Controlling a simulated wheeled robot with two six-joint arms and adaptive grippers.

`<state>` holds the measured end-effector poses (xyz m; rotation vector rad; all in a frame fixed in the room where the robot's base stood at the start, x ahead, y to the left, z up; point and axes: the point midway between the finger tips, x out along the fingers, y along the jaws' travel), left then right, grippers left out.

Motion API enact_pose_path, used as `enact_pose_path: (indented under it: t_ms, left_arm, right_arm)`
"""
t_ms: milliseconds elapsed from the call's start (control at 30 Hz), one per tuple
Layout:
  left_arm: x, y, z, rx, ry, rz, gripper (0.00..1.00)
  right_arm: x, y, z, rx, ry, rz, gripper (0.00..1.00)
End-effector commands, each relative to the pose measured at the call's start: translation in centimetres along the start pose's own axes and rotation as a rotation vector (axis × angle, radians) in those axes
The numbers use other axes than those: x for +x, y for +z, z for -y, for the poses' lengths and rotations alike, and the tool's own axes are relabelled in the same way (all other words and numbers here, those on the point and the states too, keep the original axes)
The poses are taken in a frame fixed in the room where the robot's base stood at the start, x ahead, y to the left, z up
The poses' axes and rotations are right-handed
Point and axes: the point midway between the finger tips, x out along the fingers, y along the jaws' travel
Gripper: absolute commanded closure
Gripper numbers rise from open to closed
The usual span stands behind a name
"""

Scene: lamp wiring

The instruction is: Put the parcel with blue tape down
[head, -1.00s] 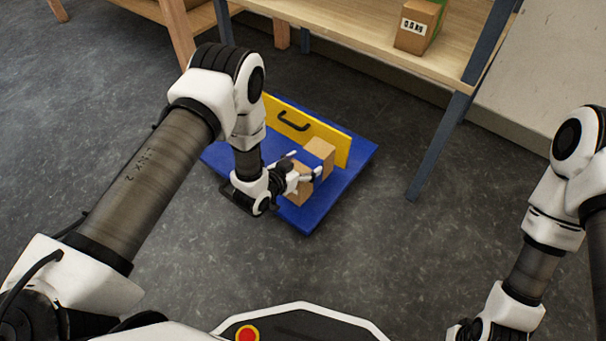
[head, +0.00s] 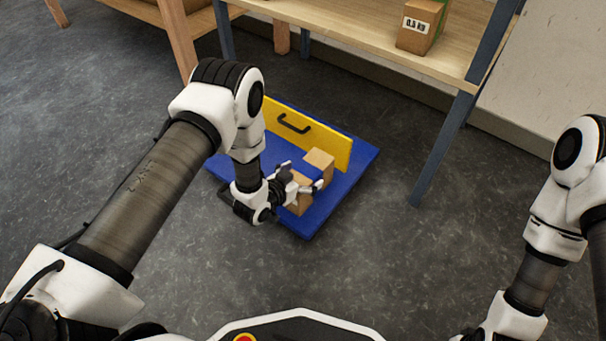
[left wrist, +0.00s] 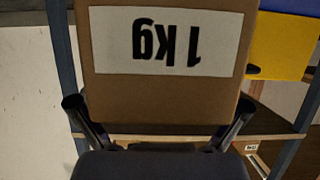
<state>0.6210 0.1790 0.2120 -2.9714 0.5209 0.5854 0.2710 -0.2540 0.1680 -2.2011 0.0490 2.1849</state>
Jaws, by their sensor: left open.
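My left gripper (head: 302,176) is open, low over the blue cart deck (head: 345,185), with its fingers on either side of a brown parcel (head: 299,205). In the left wrist view this parcel (left wrist: 165,105) fills the space between the two fingertips and bears a white label reading 1 kg, upside down. The parcel appears to stand on the deck. Its tape is not clear; the gripper covers part of it. Another brown parcel (head: 320,158) stands just behind it, by the yellow panel. My right gripper is below the picture edge.
The yellow panel (head: 325,145) with a black handle stands along the deck's back edge. A wooden shelf (head: 370,45) on blue-grey legs is behind, holding a box (head: 416,28) with green tape and a weight label. Grey floor around the cart is open.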

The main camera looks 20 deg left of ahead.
Motion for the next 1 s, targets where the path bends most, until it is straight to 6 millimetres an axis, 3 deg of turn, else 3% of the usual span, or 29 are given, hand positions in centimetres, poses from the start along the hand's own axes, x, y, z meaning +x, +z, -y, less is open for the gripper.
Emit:
enact_pose_path:
  t_ms: [167, 400, 600, 867, 967, 1000]
  left_arm:
    - [-1.2, -0.5, 0.0, -0.002, -0.001, 0.002, 0.0]
    - [-7.2, -0.8, 0.0, -0.004, -0.001, 0.006, 0.0]
    - [-11.2, -0.6, 0.1, -0.003, -0.002, 0.002, 0.0]
    - [-12.2, -0.1, 0.0, -0.001, 0.0, 0.003, 0.0]
    - [-13.1, 1.3, -0.4, -0.027, -0.01, 0.11, 0.0]
    - [-14.2, 2.8, -0.8, -0.053, -0.021, 0.212, 0.0]
  right_arm:
    - [-1.1, 0.0, 0.0, -0.001, 0.0, 0.001, 1.0]
    - [-4.9, 0.2, 0.1, -0.008, -0.001, 0.006, 1.0]
    - [-6.8, 0.3, 0.1, -0.012, -0.001, 0.008, 1.0]
    - [-6.8, 0.3, 0.1, -0.011, -0.001, 0.008, 1.0]
    - [-6.8, 0.3, 0.1, -0.011, -0.001, 0.008, 1.0]
    - [-6.8, 0.3, 0.1, -0.011, -0.001, 0.008, 1.0]
